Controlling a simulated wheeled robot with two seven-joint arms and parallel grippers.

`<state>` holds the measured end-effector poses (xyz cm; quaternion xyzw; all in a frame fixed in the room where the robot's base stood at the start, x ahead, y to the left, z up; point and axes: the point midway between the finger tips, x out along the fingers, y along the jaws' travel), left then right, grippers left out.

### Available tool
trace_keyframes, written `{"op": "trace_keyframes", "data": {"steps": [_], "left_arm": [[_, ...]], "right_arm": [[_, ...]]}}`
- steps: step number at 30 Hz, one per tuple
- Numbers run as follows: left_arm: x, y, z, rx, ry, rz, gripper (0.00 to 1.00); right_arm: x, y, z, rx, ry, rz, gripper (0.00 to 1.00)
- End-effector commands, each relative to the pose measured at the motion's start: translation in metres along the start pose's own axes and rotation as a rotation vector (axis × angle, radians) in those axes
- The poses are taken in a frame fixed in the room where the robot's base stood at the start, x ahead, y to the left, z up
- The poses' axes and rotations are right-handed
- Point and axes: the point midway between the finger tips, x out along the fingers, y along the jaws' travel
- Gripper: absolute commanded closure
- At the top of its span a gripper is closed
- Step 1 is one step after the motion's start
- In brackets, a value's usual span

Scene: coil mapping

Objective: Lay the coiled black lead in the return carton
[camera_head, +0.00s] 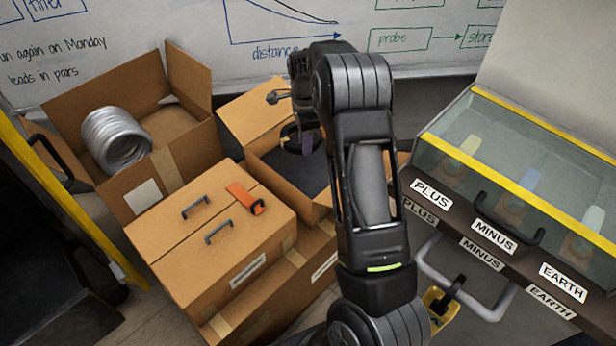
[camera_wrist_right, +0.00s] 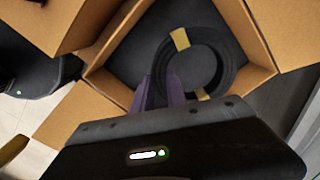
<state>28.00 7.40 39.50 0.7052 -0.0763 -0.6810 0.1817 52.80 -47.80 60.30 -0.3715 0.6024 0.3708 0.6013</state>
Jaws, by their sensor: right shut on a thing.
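The coiled black lead (camera_wrist_right: 232,62) is a round loop with yellow bands, seen in the wrist view. My right gripper (camera_wrist_right: 165,92) has its purple fingers shut on the near left side of the coil. In the head view the coil (camera_head: 287,134) and the right gripper (camera_head: 308,143) are partly hidden by my right arm. The coil shows against the dark inside of an open carton (camera_head: 262,146) with its flaps out. I cannot tell whether the coil touches the carton floor. No label on this carton is readable as return. My left gripper is not in view.
An open carton (camera_head: 190,143) holding a silver duct coil (camera_head: 112,140) stands at the left. A glass-lidded case (camera_head: 530,160) labelled PLUS, MINUS and EARTH stands at the right.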

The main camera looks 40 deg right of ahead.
Motion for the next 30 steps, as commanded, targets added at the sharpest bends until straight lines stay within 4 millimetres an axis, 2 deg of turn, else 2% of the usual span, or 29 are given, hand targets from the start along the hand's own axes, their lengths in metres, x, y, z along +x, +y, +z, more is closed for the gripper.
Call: {"op": "trace_keyframes", "data": {"steps": [3, 12, 14, 22, 30], "left_arm": [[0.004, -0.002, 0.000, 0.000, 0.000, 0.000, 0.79], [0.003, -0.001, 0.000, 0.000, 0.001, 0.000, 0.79], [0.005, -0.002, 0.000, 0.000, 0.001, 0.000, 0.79], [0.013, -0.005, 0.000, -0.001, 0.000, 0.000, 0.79], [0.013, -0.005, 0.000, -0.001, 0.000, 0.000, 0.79]], "right_arm": [[0.001, -0.003, -0.006, 0.055, -0.003, -0.002, 1.00], [0.001, -0.002, -0.006, 0.057, -0.002, -0.001, 1.00], [0.006, -0.002, -0.006, 0.056, -0.002, -0.001, 1.00], [0.047, -0.002, -0.006, 0.054, -0.002, 0.000, 1.00], [0.050, -0.003, -0.006, 0.054, -0.002, -0.003, 1.00]]}}
